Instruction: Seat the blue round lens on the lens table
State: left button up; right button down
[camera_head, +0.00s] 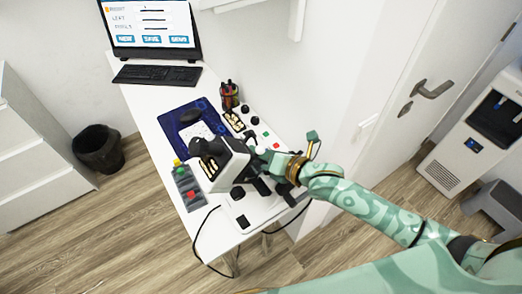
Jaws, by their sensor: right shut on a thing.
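My right gripper (262,155) is at the right side of a white and dark grey device (226,166) on the white desk (145,95). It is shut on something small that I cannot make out. The device's near parts and the gripper overlap in this view, so I cannot tell whether they touch. I cannot make out the blue round lens or the lens table; the gripper and the device may hide them. My left gripper is not in view.
A grey box with coloured buttons (187,186) stands left of the device. A black cable (196,240) hangs off the near edge. A bin (98,149) stands on the floor.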

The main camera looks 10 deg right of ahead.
jog(key=shift+s+f, duration=0.1)
jog(key=shift+f, duration=0.05)
jog(key=c, duration=1.4)
grip_release()
jog(key=shift+o, duration=0.3)
jog(key=shift+s+a, duration=0.1)
jog(key=shift+f, duration=0.25)
jog(key=shift+s, duration=0.1)
jog(key=r+p+v, duration=0.1)
jog(key=v, duration=1.5)
jog(key=shift+r, duration=0.15)
